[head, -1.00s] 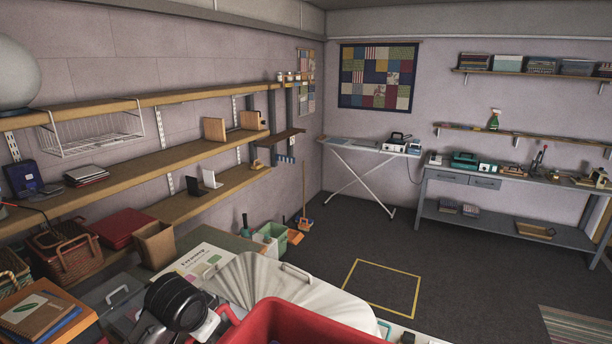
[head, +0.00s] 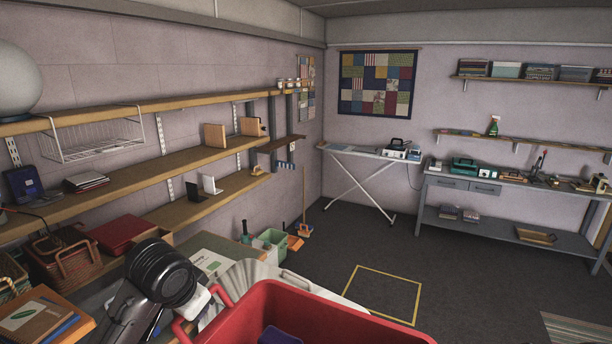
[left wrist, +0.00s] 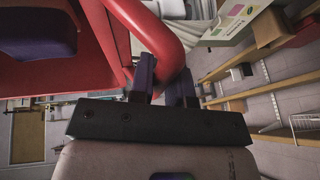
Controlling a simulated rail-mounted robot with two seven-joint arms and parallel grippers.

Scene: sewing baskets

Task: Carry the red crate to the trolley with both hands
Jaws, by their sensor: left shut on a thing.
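The red crate (head: 300,310) is at the bottom middle of the head view, its near part cut off by the frame. A dark blue object (head: 278,336) shows inside it. My left gripper (left wrist: 168,88) is shut on the crate's red side handle (left wrist: 165,45), with dark fingers on either side of the bar in the left wrist view. In the head view my left arm reaches the crate's left handle (head: 182,330). My right gripper is out of view. I cannot make out a trolley.
A yellow-outlined square (head: 382,294) lies on open dark floor beyond the crate. Wooden shelves (head: 150,178) line the left wall. An ironing board (head: 368,153) and a grey workbench (head: 500,190) stand at the back. A green bin (head: 270,240) sits near the left wall.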

